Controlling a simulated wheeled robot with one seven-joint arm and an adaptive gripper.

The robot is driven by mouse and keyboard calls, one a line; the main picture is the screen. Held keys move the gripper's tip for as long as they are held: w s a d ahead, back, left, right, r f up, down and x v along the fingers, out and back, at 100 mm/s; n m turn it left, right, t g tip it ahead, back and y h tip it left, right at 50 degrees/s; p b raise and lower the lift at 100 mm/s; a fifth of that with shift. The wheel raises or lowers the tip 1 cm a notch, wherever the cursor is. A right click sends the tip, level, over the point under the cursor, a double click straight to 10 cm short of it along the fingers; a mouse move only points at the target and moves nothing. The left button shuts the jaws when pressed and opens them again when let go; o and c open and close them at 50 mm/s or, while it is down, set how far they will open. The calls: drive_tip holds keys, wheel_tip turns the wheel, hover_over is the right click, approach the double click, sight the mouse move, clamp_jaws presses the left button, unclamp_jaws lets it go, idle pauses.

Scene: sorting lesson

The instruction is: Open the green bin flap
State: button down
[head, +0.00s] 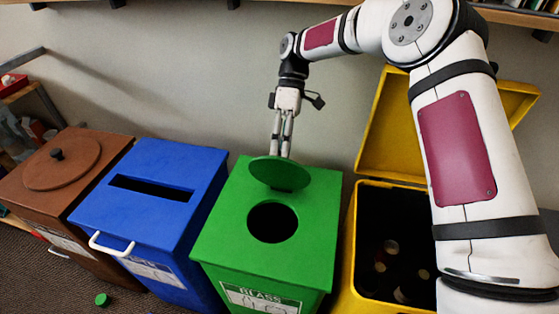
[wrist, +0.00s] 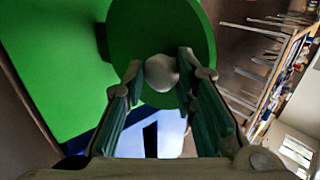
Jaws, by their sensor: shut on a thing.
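The green bin (head: 316,205) stands between the blue and yellow bins, with a round hole (head: 272,222) in its top. Its round green flap (head: 279,173) is tilted up behind the hole, so the hole is uncovered. My gripper (head: 283,152) is at the flap's far side, fingers pointing down. In the wrist view the flap (wrist: 203,50) fills the upper middle, and a pale round knob (wrist: 162,72) on it sits between the fingertips of my gripper (wrist: 160,75). My gripper is shut on the knob; the exact contact is hard to see.
The blue bin (head: 200,165) with a slot and white handle is left of the green bin. The brown bin (head: 110,150) is further left. The yellow bin (head: 348,262) at right has its lid (head: 380,130) raised. A small green cap (head: 103,300) lies on the floor.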

drive_tip(key=shift+w+d+f+b, duration=0.2)
drive_tip(key=shift+w+f+b, duration=0.1)
drive_tip(key=shift+w, duration=0.25)
drive_tip(key=shift+w+d+f+b, duration=0.15)
drive_tip(key=shift+w+f+b, duration=0.2)
drive_tip(key=shift+w, duration=0.25)
drive_tip(key=shift+w+d+f+b, duration=0.2)
drive_tip(key=shift+w+f+b, duration=0.1)
drive_tip(key=shift+w, duration=0.25)
drive_tip(key=c, duration=1.2)
unclamp_jaws()
drive_tip(key=shift+w+f, duration=0.15)
drive_tip(key=shift+c, duration=0.2)
drive_tip(key=shift+r, duration=0.2)
drive_tip(key=shift+a, duration=0.1)
